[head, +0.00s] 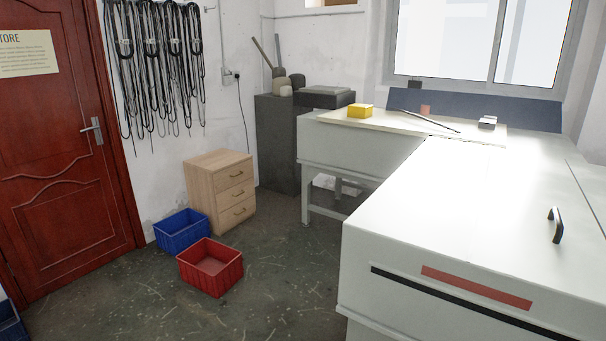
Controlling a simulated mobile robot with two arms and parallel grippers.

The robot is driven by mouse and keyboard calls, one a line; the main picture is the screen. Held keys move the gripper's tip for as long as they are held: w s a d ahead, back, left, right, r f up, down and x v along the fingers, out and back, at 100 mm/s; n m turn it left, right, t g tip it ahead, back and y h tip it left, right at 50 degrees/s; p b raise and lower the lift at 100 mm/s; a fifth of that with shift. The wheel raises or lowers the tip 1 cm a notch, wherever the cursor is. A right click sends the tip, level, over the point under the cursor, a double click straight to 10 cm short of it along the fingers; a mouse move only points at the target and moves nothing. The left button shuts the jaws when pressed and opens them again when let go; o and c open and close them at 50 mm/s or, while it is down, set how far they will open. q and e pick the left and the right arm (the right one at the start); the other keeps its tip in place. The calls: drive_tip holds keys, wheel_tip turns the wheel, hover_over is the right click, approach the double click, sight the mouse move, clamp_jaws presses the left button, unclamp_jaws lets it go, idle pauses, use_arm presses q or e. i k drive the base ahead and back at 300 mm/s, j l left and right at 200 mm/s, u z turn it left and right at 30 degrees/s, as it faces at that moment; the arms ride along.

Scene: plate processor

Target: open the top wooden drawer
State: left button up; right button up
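A small light-wood cabinet (196,186) stands on the floor against the back wall, left of the middle in the head view. It has three drawers, one above the other, facing right and toward me. The top wooden drawer (233,174) looks shut, with a small handle on its front. The two drawers below it look shut too. Neither of my grippers shows in the head view.
A blue crate (182,231) and a red crate (211,267) sit on the floor in front of the cabinet. A large white machine (440,230) fills the right side. A red door (62,140) is at left. Open floor (130,305) lies in the foreground.

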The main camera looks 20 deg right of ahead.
sight(225, 179)
drive_tip(key=z, duration=0.25)
drive_tip(key=i+u, duration=0.3)
drive_tip(key=i, duration=0.15)
drive_tip(key=i+u, duration=0.35)
drive_tip(key=i, duration=1.1)
drive_tip(key=i+l+z, duration=0.1)
drive_tip(key=i+z, duration=0.6)
drive_tip(key=i+j+z, duration=0.1)
drive_tip(key=i+z, duration=0.3)
drive_tip(key=i+l+z, duration=0.25)
drive_tip(key=i+z, duration=0.55)
drive_tip(key=i, duration=0.2)
drive_tip(key=i+z, duration=0.4)
drive_tip(key=i+u, duration=0.35)
drive_tip(key=i, duration=0.2)
drive_tip(key=i+l+u, duration=0.15)
drive_tip(key=i+u, duration=0.15)
drive_tip(key=i, duration=0.25)
drive_tip(key=i+j+u, duration=0.15)
drive_tip(key=u, duration=0.25)
drive_tip(key=i+u, duration=0.25)
drive_tip(key=u, duration=0.15)
drive_tip(key=i+u, duration=0.25)
drive_tip(key=u, duration=0.15)
drive_tip(key=i+u, duration=0.2)
drive_tip(key=u, duration=0.2)
